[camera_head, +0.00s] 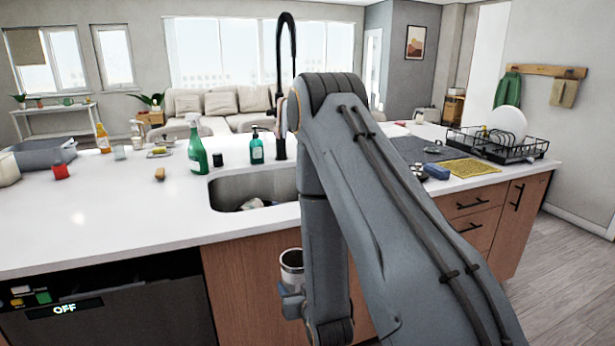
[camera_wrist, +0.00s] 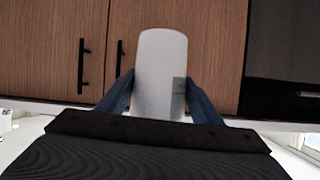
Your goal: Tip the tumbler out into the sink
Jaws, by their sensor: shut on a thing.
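The tumbler (camera_head: 292,266) is a silver-grey cup with its open rim up, seen in front of the wooden cabinet below the counter edge. It looks upright or nearly so, and its contents cannot be made out. My gripper (camera_head: 291,298) is shut on it, low on its side. In the wrist view the pale tumbler (camera_wrist: 160,65) stands between the two blue fingers of my gripper (camera_wrist: 159,92). The steel sink (camera_head: 226,190) is set in the white counter, up and left of the tumbler, with some items in it. My arm hides its right part.
A black faucet (camera_head: 286,60) rises behind the sink. A green spray bottle (camera_head: 195,150), a soap dispenser (camera_head: 257,148) and a dark small cup (camera_head: 217,159) stand behind it. The counter (camera_head: 110,215) front edge lies above the tumbler. A dish rack (camera_head: 497,145) is at right.

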